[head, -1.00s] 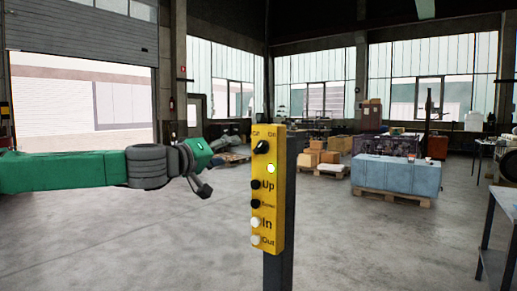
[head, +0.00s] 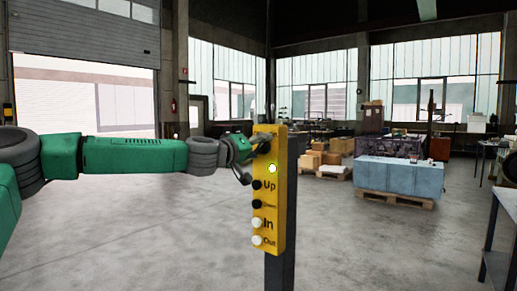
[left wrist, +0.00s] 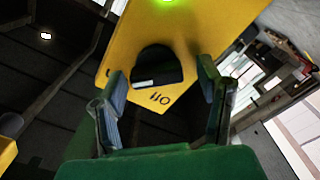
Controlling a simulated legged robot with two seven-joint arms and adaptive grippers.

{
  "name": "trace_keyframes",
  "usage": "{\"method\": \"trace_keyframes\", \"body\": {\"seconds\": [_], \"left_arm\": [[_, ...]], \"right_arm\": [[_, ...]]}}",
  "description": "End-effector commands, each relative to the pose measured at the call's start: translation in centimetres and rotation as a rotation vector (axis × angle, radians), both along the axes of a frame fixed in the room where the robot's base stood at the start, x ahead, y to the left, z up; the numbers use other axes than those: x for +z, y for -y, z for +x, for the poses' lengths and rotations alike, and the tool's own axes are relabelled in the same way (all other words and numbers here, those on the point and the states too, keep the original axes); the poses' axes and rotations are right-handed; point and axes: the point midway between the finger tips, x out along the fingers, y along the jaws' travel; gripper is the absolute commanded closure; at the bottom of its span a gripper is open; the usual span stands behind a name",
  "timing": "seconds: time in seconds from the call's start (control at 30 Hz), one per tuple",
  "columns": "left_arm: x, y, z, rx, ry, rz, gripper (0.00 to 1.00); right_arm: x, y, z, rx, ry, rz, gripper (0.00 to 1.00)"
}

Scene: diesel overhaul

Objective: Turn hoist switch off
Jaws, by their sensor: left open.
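The yellow hoist control box (head: 268,205) stands upright on a dark post. Its black rotary switch (head: 264,143) is at the top, partly hidden by my left gripper (head: 247,152). In the left wrist view the switch (left wrist: 157,66) shows as a black knob with a white mark, close to a printed label that appears upside down. My left gripper (left wrist: 160,78) is open, with one finger on each side of the knob. I cannot tell whether either finger touches it. The green lamp (head: 272,169) below the switch is lit. My right gripper is out of view.
Black and white buttons (head: 257,204) marked Up, Down, In and Out run down the box below the lamp. A blue block on a pallet (head: 398,178) and cardboard boxes (head: 312,160) stand farther back. A table (head: 497,230) is at the right edge. The floor between is clear.

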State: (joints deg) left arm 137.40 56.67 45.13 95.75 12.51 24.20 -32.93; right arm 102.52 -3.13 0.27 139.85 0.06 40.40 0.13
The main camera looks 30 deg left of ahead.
Motion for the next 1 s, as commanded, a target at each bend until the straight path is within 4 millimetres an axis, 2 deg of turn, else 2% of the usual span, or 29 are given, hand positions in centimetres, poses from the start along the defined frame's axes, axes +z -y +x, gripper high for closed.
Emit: {"method": "trace_keyframes", "body": {"seconds": [0.17, 0.27, 0.3, 0.33, 0.7, 1.0], "left_arm": [[0.0, -0.1, 0.0, 0.000, 0.000, -0.001, 0.40], [-0.1, -0.1, 0.0, 0.000, 0.000, -0.001, 0.71], [-0.1, -0.1, 0.0, 0.001, -0.001, -0.001, 0.85], [-0.1, -0.1, 0.0, 0.001, -0.001, -0.001, 0.90], [-0.3, -0.3, 0.0, 0.001, -0.006, -0.040, 0.90], [-0.7, -0.5, 0.0, 0.003, -0.022, -0.227, 0.90]], "right_arm": [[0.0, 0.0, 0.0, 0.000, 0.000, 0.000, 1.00], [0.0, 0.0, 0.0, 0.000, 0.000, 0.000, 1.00], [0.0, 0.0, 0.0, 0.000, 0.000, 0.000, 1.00], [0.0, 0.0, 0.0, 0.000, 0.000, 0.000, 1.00], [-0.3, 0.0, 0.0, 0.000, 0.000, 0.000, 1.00], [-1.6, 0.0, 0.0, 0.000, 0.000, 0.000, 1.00]]}}
